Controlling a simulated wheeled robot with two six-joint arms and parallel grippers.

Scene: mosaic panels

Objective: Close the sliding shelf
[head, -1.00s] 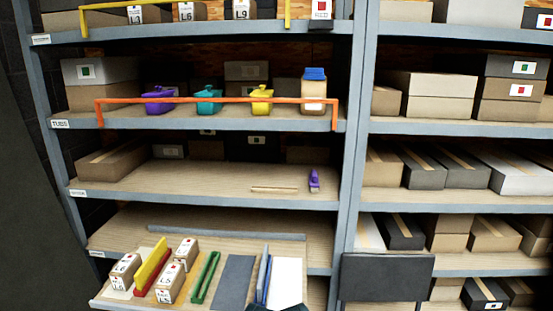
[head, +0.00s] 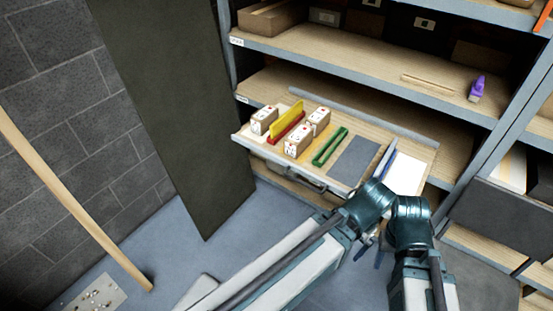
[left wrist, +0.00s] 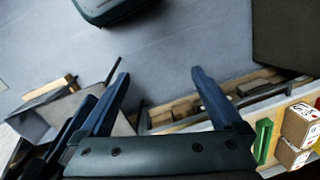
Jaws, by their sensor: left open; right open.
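The sliding shelf (head: 262,153) is pulled out from the rack at low height, with a dark handle (head: 297,178) on its front. On it lie small labelled boxes, yellow, red and green pieces, a grey sheet and a white sheet. The shelf's edge shows close behind the fingers in the left wrist view.
A dark panel (head: 165,90) stands left of the rack. A wooden pole (head: 75,200) leans by the brick wall. The shelf above holds a purple object (head: 477,88) and a thin wooden strip (head: 430,84).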

